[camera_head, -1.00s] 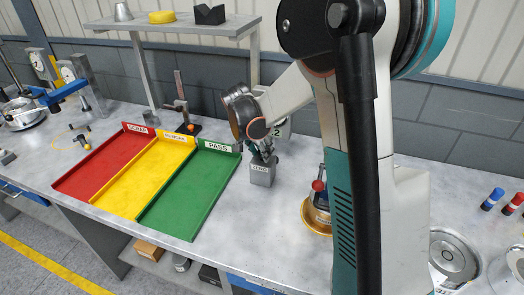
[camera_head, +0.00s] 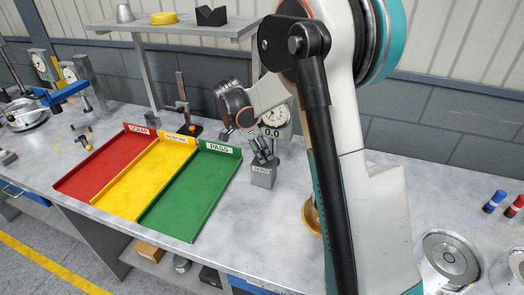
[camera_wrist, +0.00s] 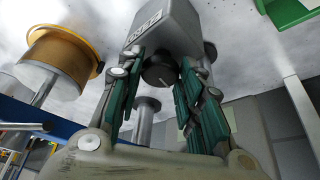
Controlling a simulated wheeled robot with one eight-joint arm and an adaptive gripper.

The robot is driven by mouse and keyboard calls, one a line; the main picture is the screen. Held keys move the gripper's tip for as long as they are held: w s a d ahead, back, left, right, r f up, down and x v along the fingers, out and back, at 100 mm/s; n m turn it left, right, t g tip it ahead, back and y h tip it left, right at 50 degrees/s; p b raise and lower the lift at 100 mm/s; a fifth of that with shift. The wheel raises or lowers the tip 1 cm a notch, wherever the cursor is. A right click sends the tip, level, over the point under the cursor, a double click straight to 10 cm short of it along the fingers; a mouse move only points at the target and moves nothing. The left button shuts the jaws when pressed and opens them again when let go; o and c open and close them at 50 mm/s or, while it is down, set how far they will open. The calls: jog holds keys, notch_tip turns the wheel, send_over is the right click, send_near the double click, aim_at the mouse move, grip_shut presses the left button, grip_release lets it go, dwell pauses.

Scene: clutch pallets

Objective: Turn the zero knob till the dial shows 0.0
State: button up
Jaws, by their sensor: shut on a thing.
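The dial gauge (camera_head: 275,114) stands behind the grey ZERO block (camera_head: 263,178) on the bench. Its readout (camera_head: 271,132) shows 0.0. My gripper (camera_head: 262,157) reaches down to the top of the block from behind left. In the wrist view, the dark round zero knob (camera_wrist: 160,70) sits on the grey block (camera_wrist: 165,25) between my fingers, and my gripper (camera_wrist: 168,78) is shut on it. A light mark shows on the knob's face. In the head view my fingers hide the knob.
Red SCRAP (camera_head: 105,160), yellow (camera_head: 145,178) and green PASS (camera_head: 190,195) trays lie left of the block. A golden spool-like part (camera_head: 311,216) is partly hidden behind my arm at right. Bare bench lies in front of the block.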

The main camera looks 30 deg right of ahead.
dwell(0.3)
jog(key=o, duration=1.1)
jog(key=shift+c, duration=0.2)
jog(key=v, duration=1.2)
jog(key=shift+d, duration=0.1)
